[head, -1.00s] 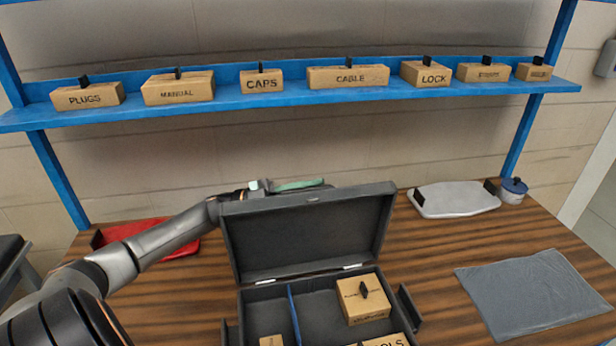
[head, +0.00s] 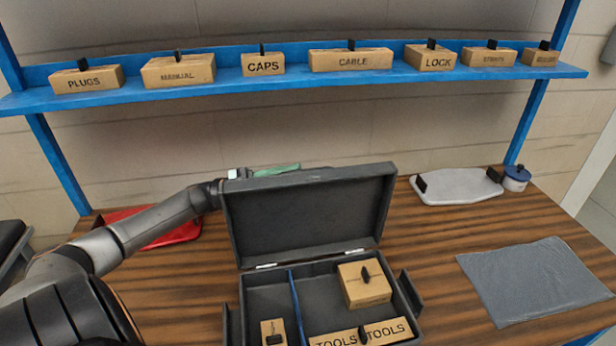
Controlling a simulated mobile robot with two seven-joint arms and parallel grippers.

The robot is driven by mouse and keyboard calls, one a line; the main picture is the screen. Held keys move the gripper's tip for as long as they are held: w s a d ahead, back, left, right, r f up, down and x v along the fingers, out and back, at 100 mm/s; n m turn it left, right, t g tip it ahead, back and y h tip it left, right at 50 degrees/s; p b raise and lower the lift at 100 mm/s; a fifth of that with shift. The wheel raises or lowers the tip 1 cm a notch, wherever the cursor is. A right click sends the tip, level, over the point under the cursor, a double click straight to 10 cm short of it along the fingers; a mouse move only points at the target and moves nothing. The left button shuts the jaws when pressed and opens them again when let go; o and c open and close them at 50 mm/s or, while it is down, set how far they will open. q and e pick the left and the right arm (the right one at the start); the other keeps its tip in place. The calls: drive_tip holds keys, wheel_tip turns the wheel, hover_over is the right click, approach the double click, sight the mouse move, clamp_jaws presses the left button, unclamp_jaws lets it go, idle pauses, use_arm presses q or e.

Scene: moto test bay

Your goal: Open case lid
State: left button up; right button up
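The dark grey case (head: 408,312) stands on the wooden table at the bottom centre. Its lid (head: 308,218) is raised, standing nearly upright on the hinges at the back, with its inner face towards me. My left arm comes in from the left and reaches behind the lid's upper left corner. My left gripper (head: 236,174) shows only in part above the lid's top edge; its fingers are hidden, so I cannot tell whether it touches the lid. My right gripper is out of view.
The case holds several cardboard boxes, including one at the back right (head: 364,284), and a blue divider (head: 296,310). A green item (head: 276,170) shows behind the lid. A red tray (head: 178,234), white tray (head: 457,186), blue-lidded pot (head: 515,180) and grey mat (head: 535,280) surround it. A blue shelf (head: 300,76) holds labelled boxes.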

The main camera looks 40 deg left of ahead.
use_arm(q)
drive_tip(key=v, duration=0.7)
drive_tip(key=shift+s+a+f+b, duration=0.2)
drive_tip(key=shift+f+b, duration=0.05)
drive_tip(key=shift+b, duration=0.2)
drive_tip(key=b+v, duration=0.5)
drive_tip(key=v, duration=0.9)
drive_tip(key=shift+s+d+f, duration=0.2)
drive_tip(key=shift+s+f, duration=0.15)
drive_tip(key=shift+f, duration=0.05)
idle(0.3)
idle(0.6)
